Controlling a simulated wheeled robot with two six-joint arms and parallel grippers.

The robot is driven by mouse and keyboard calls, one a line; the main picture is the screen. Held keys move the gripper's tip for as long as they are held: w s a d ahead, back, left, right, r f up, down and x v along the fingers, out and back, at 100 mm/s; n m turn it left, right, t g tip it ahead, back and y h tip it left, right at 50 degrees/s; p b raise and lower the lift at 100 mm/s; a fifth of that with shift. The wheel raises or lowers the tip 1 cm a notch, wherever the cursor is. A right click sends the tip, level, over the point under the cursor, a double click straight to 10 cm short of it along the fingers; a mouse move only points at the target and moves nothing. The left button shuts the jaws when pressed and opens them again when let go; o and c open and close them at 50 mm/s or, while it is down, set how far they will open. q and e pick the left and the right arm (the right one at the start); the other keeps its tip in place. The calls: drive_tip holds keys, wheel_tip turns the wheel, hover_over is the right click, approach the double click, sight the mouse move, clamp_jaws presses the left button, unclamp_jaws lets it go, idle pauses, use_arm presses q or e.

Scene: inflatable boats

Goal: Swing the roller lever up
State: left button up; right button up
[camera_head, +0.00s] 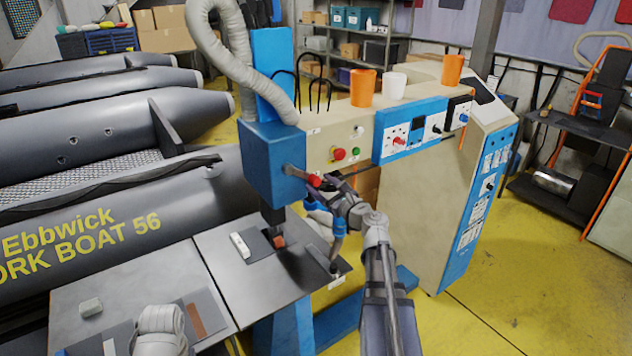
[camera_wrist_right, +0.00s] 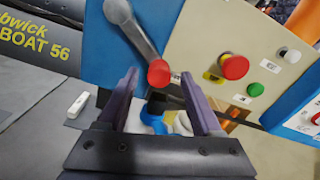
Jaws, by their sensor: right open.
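The roller lever (camera_wrist_right: 136,38) is a grey bar on the side of the blue machine head (camera_wrist_right: 93,45), with a round red knob (camera_wrist_right: 158,73) at its end. In the right wrist view it slants down to the right from its pivot, so the knob end is lower. In the head view the lever (camera_head: 294,172) and its red knob (camera_head: 315,180) show on the blue head's front. My right gripper (camera_head: 327,187) is open at the knob. In the wrist view the knob appears between its two fingertips (camera_wrist_right: 159,77); contact cannot be told. My left gripper is not in view.
A red button (camera_head: 338,154) and a green button (camera_head: 355,151) sit on the beige panel right of the lever. Orange cups (camera_head: 363,88) and a white cup (camera_head: 394,86) stand on top. A grey worktable (camera_head: 215,250) and a dark boat (camera_head: 100,225) lie to the left.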

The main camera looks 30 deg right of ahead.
drive_tip(key=shift+w+a, duration=0.15)
drive_tip(key=shift+w, duration=1.2)
drive_tip(key=shift+c, duration=0.2)
clamp_jaws()
idle(0.3)
